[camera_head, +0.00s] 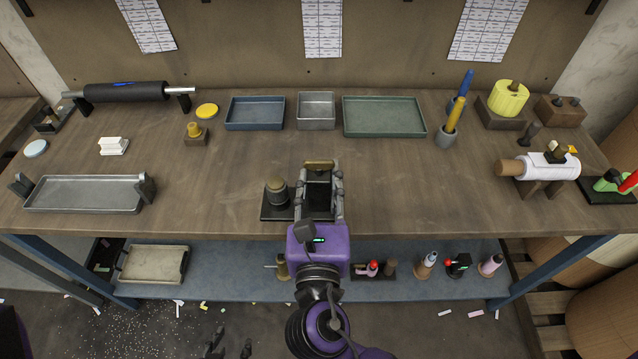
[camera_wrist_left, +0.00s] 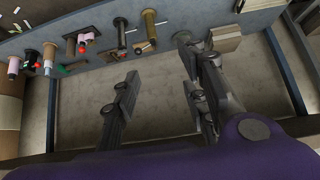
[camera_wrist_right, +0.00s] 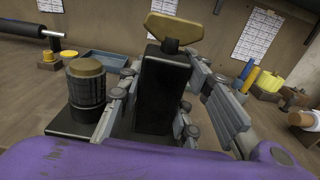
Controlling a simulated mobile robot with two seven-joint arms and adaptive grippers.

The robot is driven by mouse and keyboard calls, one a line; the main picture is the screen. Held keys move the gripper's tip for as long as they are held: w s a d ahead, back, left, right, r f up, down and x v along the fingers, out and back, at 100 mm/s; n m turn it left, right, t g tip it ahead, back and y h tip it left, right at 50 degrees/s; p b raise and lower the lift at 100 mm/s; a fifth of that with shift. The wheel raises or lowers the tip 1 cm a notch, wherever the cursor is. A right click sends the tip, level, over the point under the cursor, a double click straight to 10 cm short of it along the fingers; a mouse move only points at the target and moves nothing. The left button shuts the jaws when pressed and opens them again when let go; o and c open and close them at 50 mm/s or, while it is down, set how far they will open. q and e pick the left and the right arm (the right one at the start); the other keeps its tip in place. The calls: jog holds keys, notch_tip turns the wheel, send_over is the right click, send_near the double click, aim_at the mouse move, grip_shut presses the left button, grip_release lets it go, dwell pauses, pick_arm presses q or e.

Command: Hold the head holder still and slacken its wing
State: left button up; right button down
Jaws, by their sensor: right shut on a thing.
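The head holder is a black upright block (camera_wrist_right: 165,90) on a dark base plate (camera_head: 270,213) near the table's front edge. Its brass wing (camera_wrist_right: 172,30) sits on top and also shows in the head view (camera_head: 319,165). A dark ribbed cylinder with a brass-coloured top (camera_wrist_right: 86,85) stands on the same plate, left of the block. My right gripper (camera_head: 319,190) is shut on the block, one finger on each side, below the wing. My left gripper (camera_head: 228,347) is open and empty, low in front of the table; its spread fingers show in the left wrist view (camera_wrist_left: 165,95).
Behind the holder stand a blue tray (camera_head: 255,126), a grey tray (camera_head: 317,125) and a green tray (camera_head: 384,134). A long metal tray (camera_head: 85,208) lies left; a white roll (camera_head: 540,167) lies right. The lower shelf (camera_head: 220,280) holds several small tools. Tabletop around the holder is clear.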

jog(key=shift+w+f, duration=0.3)
jog(key=shift+w, duration=0.1)
jog(key=shift+w+f, duration=0.3)
jog(key=shift+w, duration=0.1)
jog(key=shift+w+f, duration=0.95)
jog(key=shift+w, duration=0.15)
jog(key=shift+w+f+b, duration=0.6)
jog(key=shift+w+f, duration=0.7)
jog(key=shift+w, duration=0.2)
jog(key=shift+w+f+b, duration=0.55)
jog(key=shift+w+f, duration=0.7)
jog(key=shift+w, duration=0.2)
jog(key=shift+w+f, duration=0.3)
jog(key=shift+w, duration=0.1)
jog(key=shift+w+f+b, duration=0.45)
jog(key=shift+w+f, duration=0.15)
jog(key=shift+w, duration=0.1)
pick_arm(q)
jog(key=s+f+g, duration=0.1)
jog(key=s+f, duration=0.4)
jog(key=shift+a+f, duration=0.2)
jog(key=shift+f, duration=0.05)
pick_arm(e)
jog(key=shift+w+f, duration=0.1)
jog(key=shift+w, duration=0.15)
